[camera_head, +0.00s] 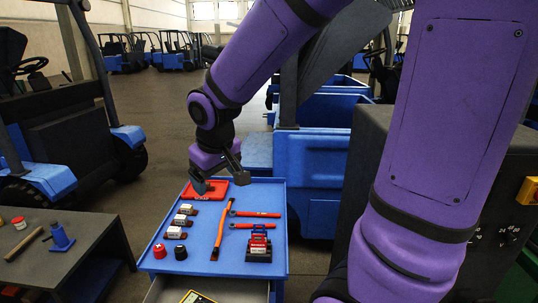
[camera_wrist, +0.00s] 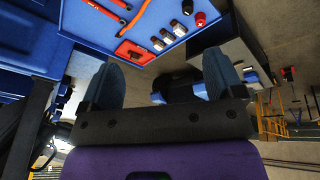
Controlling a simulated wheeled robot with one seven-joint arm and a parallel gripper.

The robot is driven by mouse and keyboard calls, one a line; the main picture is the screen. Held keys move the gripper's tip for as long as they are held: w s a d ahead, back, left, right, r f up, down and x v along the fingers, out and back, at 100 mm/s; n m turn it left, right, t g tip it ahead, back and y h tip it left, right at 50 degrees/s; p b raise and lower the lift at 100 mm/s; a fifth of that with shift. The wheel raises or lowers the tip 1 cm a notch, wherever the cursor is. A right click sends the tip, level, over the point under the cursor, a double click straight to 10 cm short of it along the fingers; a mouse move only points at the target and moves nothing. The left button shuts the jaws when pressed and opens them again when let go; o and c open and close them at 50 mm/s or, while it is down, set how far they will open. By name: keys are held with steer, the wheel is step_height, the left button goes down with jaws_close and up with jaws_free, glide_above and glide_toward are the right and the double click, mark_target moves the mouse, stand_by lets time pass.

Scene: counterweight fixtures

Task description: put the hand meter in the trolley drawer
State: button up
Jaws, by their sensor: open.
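The blue trolley (camera_head: 188,262) stands in front of me with tools on its top. Its drawer (camera_head: 160,293) is pulled out at the near side, cut off by the bottom picture edge. A yellow and dark object (camera_head: 197,297), which looks like the hand meter, shows partly in the drawer; most of it is out of frame. My gripper (camera_head: 217,178) is over the far left part of the trolley top, near the red tray (camera_head: 214,196). In the wrist view my gripper (camera_wrist: 160,82) is open, with nothing between the fingers.
The trolley top holds an orange-handled tool (camera_head: 218,240), red wrenches (camera_head: 255,214), a red and black block (camera_head: 259,245), small boxes (camera_head: 174,232) and round knobs (camera_head: 180,252). A dark bench (camera_head: 60,262) stands left. A blue vehicle (camera_head: 308,160) stands behind.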

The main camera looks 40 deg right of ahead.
steer(key=s+r+t, duration=0.1)
steer(key=s+r, duration=0.4)
steer(key=s, duration=0.3)
steer(key=s+r+m+y, duration=0.1)
steer(key=s+r, duration=0.4)
steer(key=s, duration=0.3)
steer(key=shift+s+d+t, duration=0.25)
steer(key=shift+d+t, duration=0.15)
stand_by(0.4)
